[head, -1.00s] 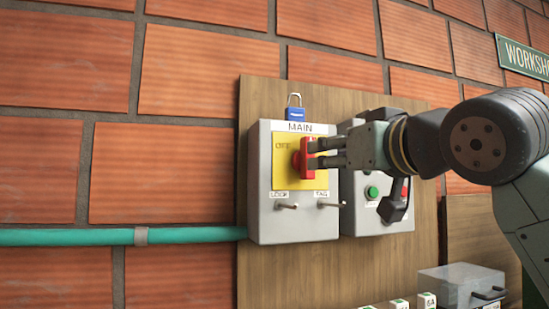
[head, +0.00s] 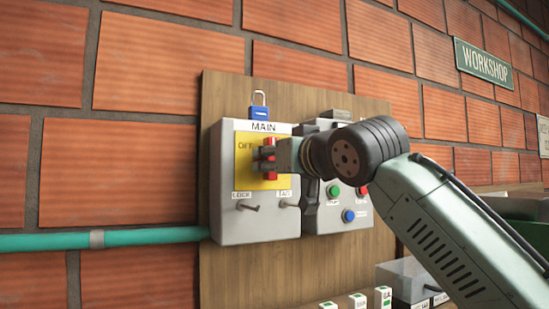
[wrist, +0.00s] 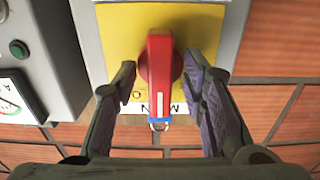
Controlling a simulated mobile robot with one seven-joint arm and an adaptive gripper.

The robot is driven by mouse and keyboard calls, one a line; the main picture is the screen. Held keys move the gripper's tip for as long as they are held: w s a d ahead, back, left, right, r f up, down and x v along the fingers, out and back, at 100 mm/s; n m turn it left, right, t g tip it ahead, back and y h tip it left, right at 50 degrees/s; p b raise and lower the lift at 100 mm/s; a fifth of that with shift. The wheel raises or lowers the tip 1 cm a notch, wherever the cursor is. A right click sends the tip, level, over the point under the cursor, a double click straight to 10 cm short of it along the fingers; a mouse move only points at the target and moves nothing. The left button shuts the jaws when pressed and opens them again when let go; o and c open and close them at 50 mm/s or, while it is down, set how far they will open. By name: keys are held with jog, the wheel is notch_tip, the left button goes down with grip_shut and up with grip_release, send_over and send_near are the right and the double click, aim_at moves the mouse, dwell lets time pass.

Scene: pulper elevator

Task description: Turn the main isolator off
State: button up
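The main isolator is a grey box (head: 226,215) with a yellow plate (head: 244,172) and a red handle (head: 271,172) that stands upright under the MAIN label. The word OFF shows at the plate's left. My gripper (head: 268,156) is at the handle and hides its middle. The wrist view is upside down, with the red handle (wrist: 160,62) between the two fingers of my gripper (wrist: 160,78). A clear gap shows between the handle and the left finger; the right finger is very close, and I cannot tell whether it touches.
A blue padlock (head: 259,112) sits on top of the box. Two pegs, LOCK (head: 248,207) and TAG (head: 287,204), stick out below the plate. A second grey box with green (head: 334,191) and blue (head: 348,216) buttons stands close on the right, partly behind my arm.

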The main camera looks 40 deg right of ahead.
jog(key=shift+c, duration=0.3)
grip_shut()
dwell(0.3)
